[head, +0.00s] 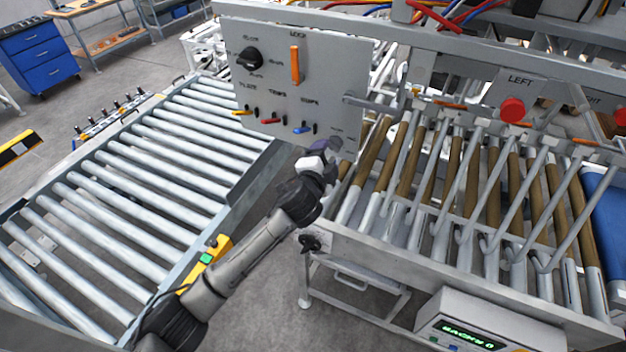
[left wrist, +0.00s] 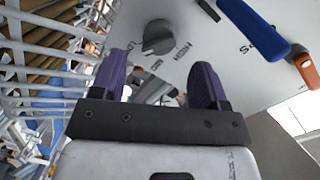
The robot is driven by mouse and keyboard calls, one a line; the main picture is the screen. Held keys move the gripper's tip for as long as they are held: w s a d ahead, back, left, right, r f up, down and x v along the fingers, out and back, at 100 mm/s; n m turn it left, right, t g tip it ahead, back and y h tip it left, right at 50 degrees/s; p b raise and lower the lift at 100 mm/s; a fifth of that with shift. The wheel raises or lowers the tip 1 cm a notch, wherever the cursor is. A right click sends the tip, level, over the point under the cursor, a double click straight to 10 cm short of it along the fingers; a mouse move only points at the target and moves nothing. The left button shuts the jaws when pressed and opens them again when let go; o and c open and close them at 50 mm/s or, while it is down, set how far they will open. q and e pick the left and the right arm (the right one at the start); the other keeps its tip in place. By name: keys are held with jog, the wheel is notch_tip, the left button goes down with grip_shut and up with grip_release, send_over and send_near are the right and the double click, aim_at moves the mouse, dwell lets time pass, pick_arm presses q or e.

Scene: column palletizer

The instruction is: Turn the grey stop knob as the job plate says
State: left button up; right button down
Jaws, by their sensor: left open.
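The grey stop knob (left wrist: 158,37) is a round dial with a raised grip bar, on the light grey control panel (left wrist: 200,30). It shows in the left wrist view beyond and roughly between my fingertips, with small dark lettering around it that I cannot read surely. My left gripper (left wrist: 160,75) has two purple fingers spread apart with nothing between them. In the head view my left gripper (head: 322,158) is at the panel's lower right corner and largely covers the knob there. I cannot make out a job plate. My right gripper is not in view.
The panel (head: 345,75) also carries a black knob (head: 250,58), an orange lever (head: 295,65) and several small coloured levers along its lower part. A roller conveyor (head: 150,150) lies left. Metal bars and red LEFT button (head: 512,109) stand right. A blue lever (left wrist: 253,28) is near my fingers.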

pick_arm(q)
jog(key=b+v, duration=0.1)
jog(key=v, duration=0.8)
jog(key=shift+b, duration=0.3)
jog(key=s+a+r+n+g+y+p, duration=0.1)
jog(key=s+a+r+n+g+y, duration=0.25)
jog(key=s+a+n, duration=0.6)
jog(key=s+a+f+n+g+p, duration=0.2)
jog(key=s+a+f+g, duration=0.2)
jog(key=s+f, duration=0.8)
jog(key=s+a+f+n+g+y+p, duration=0.1)
jog(key=s+a+f+n+g+p, duration=0.1)
jog(key=s+f, duration=1)
jog(key=s+a+n+g, duration=0.1)
jog(key=s+a+g, duration=0.1)
jog(key=s, duration=0.5)
jog(key=shift+s+g+p, duration=0.3)
jog(key=shift+g, duration=0.15)
